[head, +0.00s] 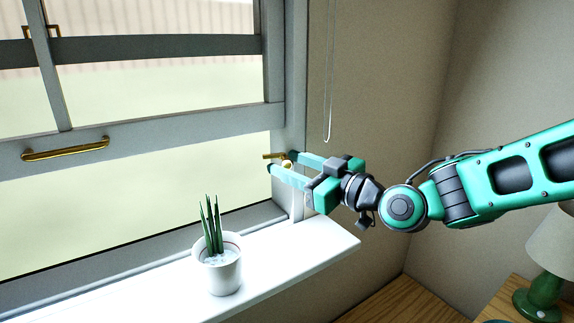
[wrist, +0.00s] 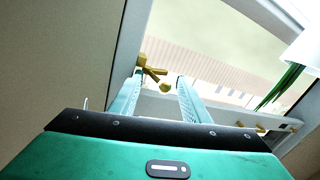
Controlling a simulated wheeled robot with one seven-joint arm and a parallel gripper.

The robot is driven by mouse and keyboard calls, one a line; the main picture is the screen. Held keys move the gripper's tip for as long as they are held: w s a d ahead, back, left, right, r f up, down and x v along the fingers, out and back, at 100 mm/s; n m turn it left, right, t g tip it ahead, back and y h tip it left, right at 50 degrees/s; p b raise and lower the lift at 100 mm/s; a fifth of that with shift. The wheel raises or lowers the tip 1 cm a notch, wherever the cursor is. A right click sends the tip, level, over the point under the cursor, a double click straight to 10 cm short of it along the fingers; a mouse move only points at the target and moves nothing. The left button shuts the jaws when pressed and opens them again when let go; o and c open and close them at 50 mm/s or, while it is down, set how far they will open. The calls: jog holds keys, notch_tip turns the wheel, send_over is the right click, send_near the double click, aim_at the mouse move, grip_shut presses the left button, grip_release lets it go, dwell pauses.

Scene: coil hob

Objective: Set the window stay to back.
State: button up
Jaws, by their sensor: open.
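The window stay (head: 273,156) is a small brass fitting on the right side of the window frame. In the wrist view its brass bar (wrist: 152,70) and a round brass knob (wrist: 165,87) show between my fingers. My gripper (head: 280,162) is open, with its two teal fingers around the stay's end. In the wrist view my gripper (wrist: 160,76) has a clear gap between the fingers, with the bar close to the left fingertip. I cannot tell whether they touch. Part of the stay is hidden by my fingers in the head view.
A potted plant (head: 220,274) stands on the white sill (head: 300,252), left of and below my gripper. The sash carries a brass handle (head: 65,149). A cord (head: 328,100) hangs on the wall. A green lamp (head: 545,290) stands at lower right.

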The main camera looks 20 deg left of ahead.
jog(key=shift+w+a, duration=0.15)
jog(key=shift+a, duration=0.1)
jog(key=c, duration=1)
jog(key=shift+c, duration=0.2)
jog(key=shift+g, duration=0.3)
jog(key=shift+n+g+y, duration=0.4)
jog(key=shift+o, duration=0.2)
jog(key=n+g, duration=0.1)
jog(key=g, duration=0.1)
jog(key=n+g+y, duration=0.1)
jog(key=shift+w+d+n+g, duration=0.3)
jog(key=shift+w+d, duration=0.05)
jog(key=shift+d, duration=0.05)
jog(key=shift+o, duration=0.5)
jog(key=shift+d+n+g, duration=0.15)
jog(key=shift+n+g, duration=0.45)
jog(key=shift+g, duration=0.3)
